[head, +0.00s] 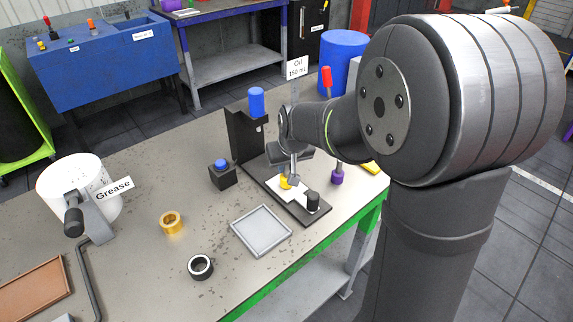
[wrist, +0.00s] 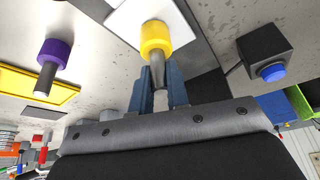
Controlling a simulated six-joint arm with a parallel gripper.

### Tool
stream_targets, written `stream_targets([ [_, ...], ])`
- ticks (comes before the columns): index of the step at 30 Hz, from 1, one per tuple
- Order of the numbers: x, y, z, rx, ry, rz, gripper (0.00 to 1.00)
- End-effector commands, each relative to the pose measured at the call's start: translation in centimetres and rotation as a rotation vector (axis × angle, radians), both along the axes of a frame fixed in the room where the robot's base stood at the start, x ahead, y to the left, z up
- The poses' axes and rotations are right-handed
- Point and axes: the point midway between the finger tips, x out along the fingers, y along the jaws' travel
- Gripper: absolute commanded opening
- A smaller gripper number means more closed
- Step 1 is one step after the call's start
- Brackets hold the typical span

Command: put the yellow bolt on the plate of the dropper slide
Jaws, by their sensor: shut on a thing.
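The yellow bolt (head: 284,182) is held head down by my gripper (head: 291,172). In the wrist view the yellow bolt's head (wrist: 156,36) is beyond the fingertips and its grey shank is between the two blue fingers of my gripper (wrist: 159,85). The dropper slide has a black base and upright (head: 243,140), with a white plate (head: 299,193) on the base. The plate also shows in the wrist view (wrist: 184,22). The bolt's head is over the plate, touching or very near it; I cannot tell which.
A black box with a blue button (head: 222,176) stands left of the slide. A purple bolt (head: 337,177) stands head down on the right. A grey tray (head: 262,232), a brass ring (head: 171,222) and a black ring (head: 200,267) lie nearer. A grease tub (head: 80,187) is left.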

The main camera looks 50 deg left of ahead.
Motion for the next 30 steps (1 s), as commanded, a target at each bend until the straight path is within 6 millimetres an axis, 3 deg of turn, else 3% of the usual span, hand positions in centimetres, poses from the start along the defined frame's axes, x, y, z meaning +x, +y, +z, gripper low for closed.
stream_targets([
  [3,0.0,0.0,-0.3,0.001,0.0,0.0,0.0],
  [4,0.0,0.0,-0.4,0.0,0.0,0.0,0.17],
  [7,0.0,0.0,-0.3,0.0,0.0,0.0,0.36],
  [20,-0.1,-0.2,0.7,0.001,0.0,0.0,0.37],
  [30,-1.0,-2.4,6.5,0.003,-0.002,0.0,0.37],
])
